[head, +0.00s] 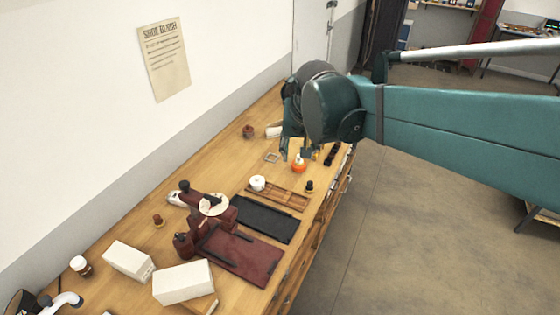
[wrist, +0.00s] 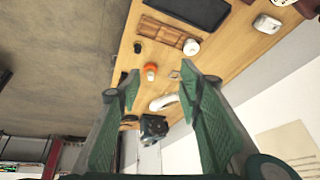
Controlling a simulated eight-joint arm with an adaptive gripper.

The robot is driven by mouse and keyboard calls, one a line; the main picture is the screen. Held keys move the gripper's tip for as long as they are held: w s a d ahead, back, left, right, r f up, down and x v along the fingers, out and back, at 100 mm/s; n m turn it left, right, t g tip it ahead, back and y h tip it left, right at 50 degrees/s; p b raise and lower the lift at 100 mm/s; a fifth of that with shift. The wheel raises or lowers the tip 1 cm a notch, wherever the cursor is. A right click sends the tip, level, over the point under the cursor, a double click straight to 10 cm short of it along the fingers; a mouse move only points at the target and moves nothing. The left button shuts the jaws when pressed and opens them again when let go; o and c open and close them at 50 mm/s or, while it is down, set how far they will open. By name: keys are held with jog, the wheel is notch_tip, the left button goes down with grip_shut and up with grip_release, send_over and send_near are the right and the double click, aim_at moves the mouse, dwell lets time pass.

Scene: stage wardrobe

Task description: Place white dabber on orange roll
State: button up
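The orange roll (head: 299,168) sits on the wooden bench near its front edge. It also shows in the wrist view (wrist: 150,67), beyond my fingertips. A small pale piece, seemingly the white dabber (head: 299,158), stands on top of the roll and looks upright. It also shows in the wrist view (wrist: 151,76). My gripper (head: 297,151) is just above and behind them in the head view. In the wrist view my gripper (wrist: 160,84) has its green fingers wide apart with nothing held between them. The exact gap to the dabber cannot be told.
A white roll (head: 257,183) stands by a wooden tray (head: 283,197). A black mat (head: 264,218), a maroon mat (head: 241,256) and white boxes (head: 183,283) lie nearer. A white object (wrist: 163,102) lies behind the roll.

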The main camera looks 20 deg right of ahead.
jog(key=s+a+f+n+t, duration=0.1)
jog(key=s+a+n, duration=0.1)
jog(key=s, duration=0.6)
jog(key=s+a+f+n+t+y, duration=0.1)
jog(key=s+a+f+n, duration=0.1)
jog(key=s, duration=0.6)
jog(key=shift+f+n, duration=0.2)
jog(key=shift+n, duration=0.1)
